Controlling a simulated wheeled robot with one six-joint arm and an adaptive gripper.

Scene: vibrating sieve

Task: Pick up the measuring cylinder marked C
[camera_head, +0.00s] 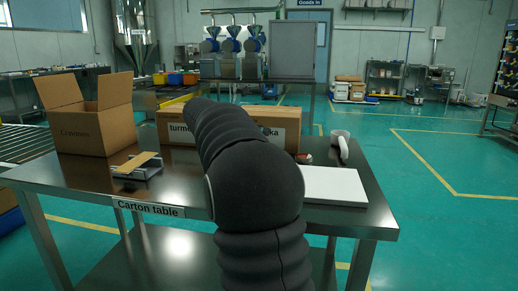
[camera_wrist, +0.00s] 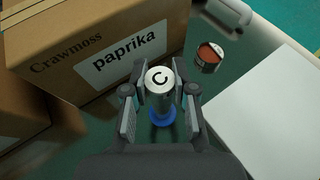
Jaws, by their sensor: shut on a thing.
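The measuring cylinder marked C (camera_wrist: 160,80) stands between my fingers in the wrist view, seen from above, with a black C on its pale round top and a blue base (camera_wrist: 162,117) below. My gripper (camera_wrist: 160,87) is shut on it, one finger on each side. I cannot tell whether the base touches the table. In the head view my dark arm hides the gripper and the cylinder.
A paprika carton (camera_wrist: 115,45) stands close behind the gripper. A small open tin with red contents (camera_wrist: 208,57) and a white board (camera_wrist: 270,120) lie to the right. The carton table (camera_head: 165,190) also holds an open carton (camera_head: 95,125) and a white jug (camera_head: 340,143).

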